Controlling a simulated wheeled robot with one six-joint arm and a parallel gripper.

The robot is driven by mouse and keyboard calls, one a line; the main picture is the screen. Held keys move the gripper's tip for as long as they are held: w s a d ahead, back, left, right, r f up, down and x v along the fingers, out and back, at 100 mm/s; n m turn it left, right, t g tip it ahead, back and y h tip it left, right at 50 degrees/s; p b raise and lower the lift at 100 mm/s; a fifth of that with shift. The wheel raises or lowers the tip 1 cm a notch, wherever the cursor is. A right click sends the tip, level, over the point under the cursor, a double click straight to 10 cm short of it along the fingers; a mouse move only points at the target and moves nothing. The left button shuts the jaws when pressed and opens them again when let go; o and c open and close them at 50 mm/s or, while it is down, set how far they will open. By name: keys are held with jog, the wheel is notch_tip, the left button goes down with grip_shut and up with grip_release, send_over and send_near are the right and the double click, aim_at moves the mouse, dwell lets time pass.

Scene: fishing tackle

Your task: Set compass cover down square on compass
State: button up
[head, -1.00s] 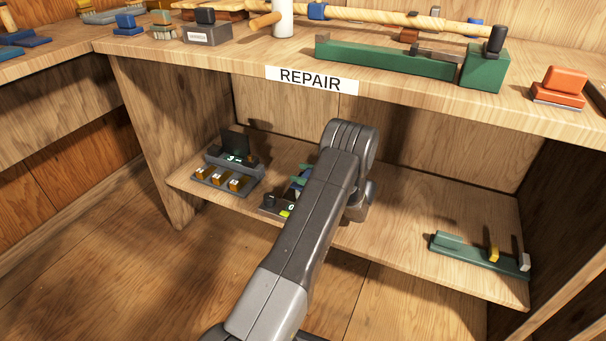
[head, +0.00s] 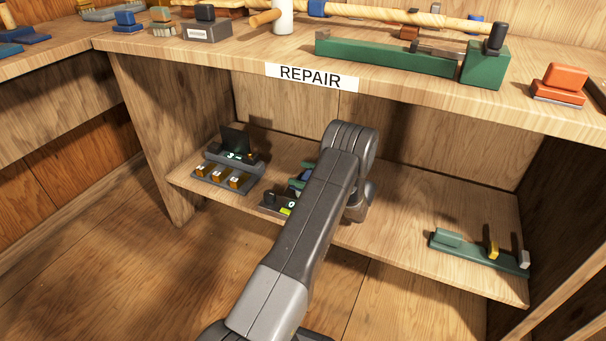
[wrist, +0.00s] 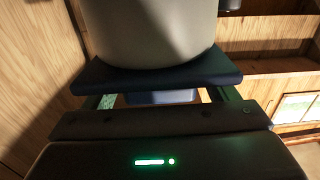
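In the wrist view a dark navy slab (wrist: 160,72), which looks like the compass cover, lies across the front of my gripper (wrist: 160,100). A blue block (wrist: 160,96) on its near side shows between the two fingers, with narrow gaps at both sides. The slab hides the fingertips. A large pale rounded body (wrist: 150,30) stands against the slab's far side; I cannot tell whether it is the compass. In the head view my arm hides the gripper and most of a low dark unit (head: 270,200) with a small bright display on the shelf.
On the lower shelf (head: 400,230), a dark device with amber blocks (head: 222,178) stands left, and a green base with small posts (head: 475,252) stands right. The shelf between my arm and the green base is clear. The bench edge marked REPAIR (head: 312,77) overhangs the shelf.

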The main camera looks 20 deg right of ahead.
jog(key=p+v, duration=0.4)
jog(key=v, duration=0.9)
jog(key=shift+s+d, duration=0.25)
jog(key=shift+d, duration=0.05)
jog(key=b+x, duration=0.4)
jog(key=x, duration=0.9)
jog(key=shift+w+a+f, duration=0.1)
jog(key=shift+w+a, duration=0.1)
jog(key=shift+a, duration=0.05)
jog(key=shift+r, duration=0.35)
